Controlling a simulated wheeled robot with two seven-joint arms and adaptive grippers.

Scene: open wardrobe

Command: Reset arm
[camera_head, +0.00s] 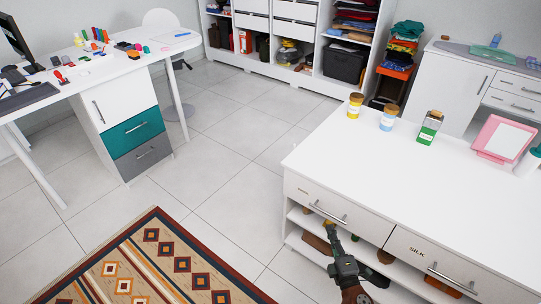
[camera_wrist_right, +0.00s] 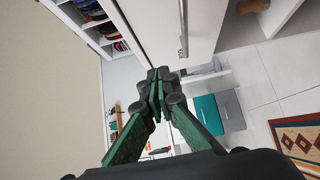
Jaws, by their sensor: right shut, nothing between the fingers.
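My right gripper (camera_head: 329,232) reaches up from the bottom of the head view. It is in front of the white cabinet (camera_head: 300,165), below the handle of its left drawer (camera_head: 330,203). In the right wrist view its two fingers (camera_wrist_right: 158,82) meet at the tips, with nothing held. The drawer handle also shows in the right wrist view (camera_wrist_right: 183,38), close beyond the fingertips; whether they touch is unclear. My left gripper is in neither view.
A desk with drawers (camera_head: 136,134) stands left, and a patterned rug (camera_head: 150,265) lies below. The tiled floor between is clear.

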